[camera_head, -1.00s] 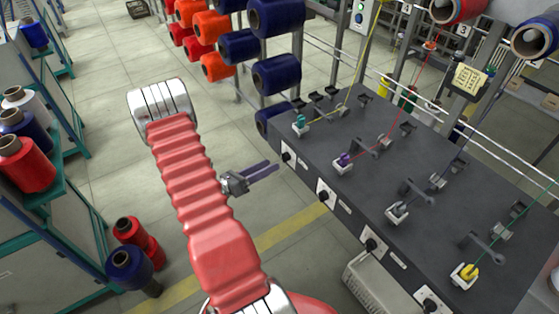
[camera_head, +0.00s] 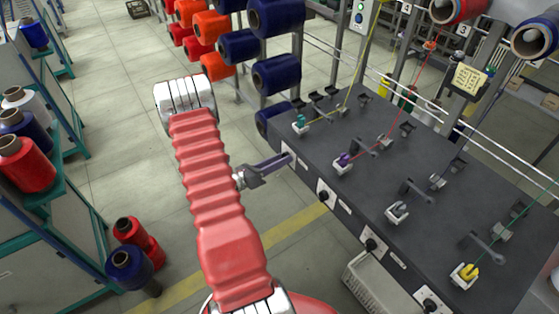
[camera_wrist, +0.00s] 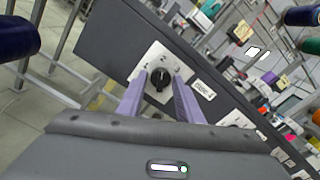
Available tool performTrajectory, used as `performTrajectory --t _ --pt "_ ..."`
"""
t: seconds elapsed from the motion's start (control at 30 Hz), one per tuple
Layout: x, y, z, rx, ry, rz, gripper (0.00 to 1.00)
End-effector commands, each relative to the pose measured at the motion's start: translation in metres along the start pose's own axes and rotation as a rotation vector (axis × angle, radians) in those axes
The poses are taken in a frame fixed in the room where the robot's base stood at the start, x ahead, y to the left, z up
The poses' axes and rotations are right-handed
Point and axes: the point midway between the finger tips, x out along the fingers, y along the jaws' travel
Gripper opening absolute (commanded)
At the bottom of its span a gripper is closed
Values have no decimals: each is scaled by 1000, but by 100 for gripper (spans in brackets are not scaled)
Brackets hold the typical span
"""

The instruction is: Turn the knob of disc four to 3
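The black knob (camera_wrist: 159,80) sits on a white number plate (camera_wrist: 147,60) on the front face of the dark machine, with a label reading like "DISC 4" (camera_wrist: 204,89) to its right. A 2 shows above the knob; its exact pointing is hard to read. My gripper (camera_wrist: 160,86) is open, with one purple finger on each side of the knob. Gaps show between the fingers and the knob, and it looks ungripped. In the head view my gripper (camera_head: 283,161) reaches the far-left end of the machine's front and hides this knob.
Other knobs (camera_head: 324,196) (camera_head: 370,245) run along the front of the dark machine (camera_head: 345,115). Thread guides stand on its top. A pale crate (camera_head: 368,288) is below its front.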

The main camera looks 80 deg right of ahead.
Motion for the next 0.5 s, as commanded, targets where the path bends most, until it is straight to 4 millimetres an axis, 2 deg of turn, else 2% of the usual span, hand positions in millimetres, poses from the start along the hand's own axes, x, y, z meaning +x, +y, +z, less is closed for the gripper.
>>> performTrajectory --t 0.07,0.37,0.5 --pt "0 0 0 0 0 0 27" --pt "0 0 0 0 0 1 6" --pt "0 1 0 2 0 2 4"
